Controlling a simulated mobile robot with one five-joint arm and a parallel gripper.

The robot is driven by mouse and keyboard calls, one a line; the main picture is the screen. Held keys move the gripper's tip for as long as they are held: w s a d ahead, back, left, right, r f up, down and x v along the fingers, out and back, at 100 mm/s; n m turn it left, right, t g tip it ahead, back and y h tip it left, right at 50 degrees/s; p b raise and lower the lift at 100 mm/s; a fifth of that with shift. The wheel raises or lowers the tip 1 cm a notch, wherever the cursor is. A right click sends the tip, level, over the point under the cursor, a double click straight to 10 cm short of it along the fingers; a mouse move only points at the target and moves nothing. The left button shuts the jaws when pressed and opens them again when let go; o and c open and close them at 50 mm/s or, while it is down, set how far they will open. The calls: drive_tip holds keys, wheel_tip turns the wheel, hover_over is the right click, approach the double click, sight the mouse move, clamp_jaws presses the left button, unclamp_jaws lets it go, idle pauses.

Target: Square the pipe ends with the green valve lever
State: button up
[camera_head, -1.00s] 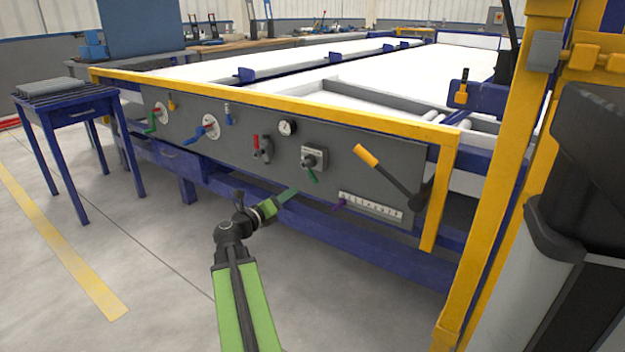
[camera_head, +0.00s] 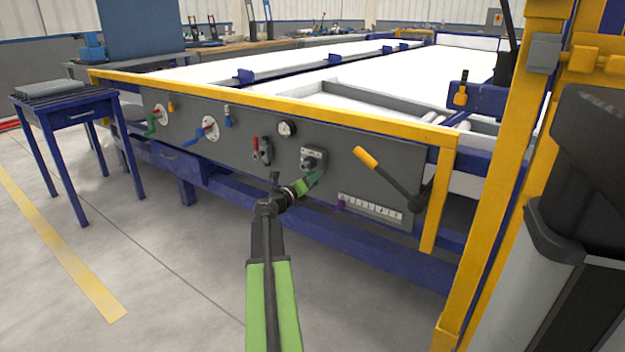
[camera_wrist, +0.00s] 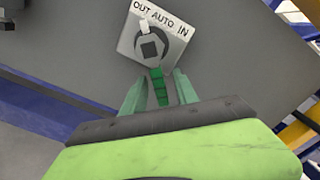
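A grey switch plate (camera_wrist: 158,32) marked OUT AUTO IN, with a dark knob, is fixed to the grey front panel; it also shows in the head view (camera_head: 313,155). The green valve lever (camera_wrist: 157,78) hangs down from this knob. My gripper (camera_wrist: 160,92) is open, with one green finger on each side of the lever and gaps visible between lever and fingers. In the head view my gripper (camera_head: 315,180) is right at the lever and hides most of it.
A yellow rail (camera_head: 270,101) runs above. A yellow post (camera_head: 500,170) stands at right.

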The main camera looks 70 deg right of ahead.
clamp_jaws()
idle(1.3)
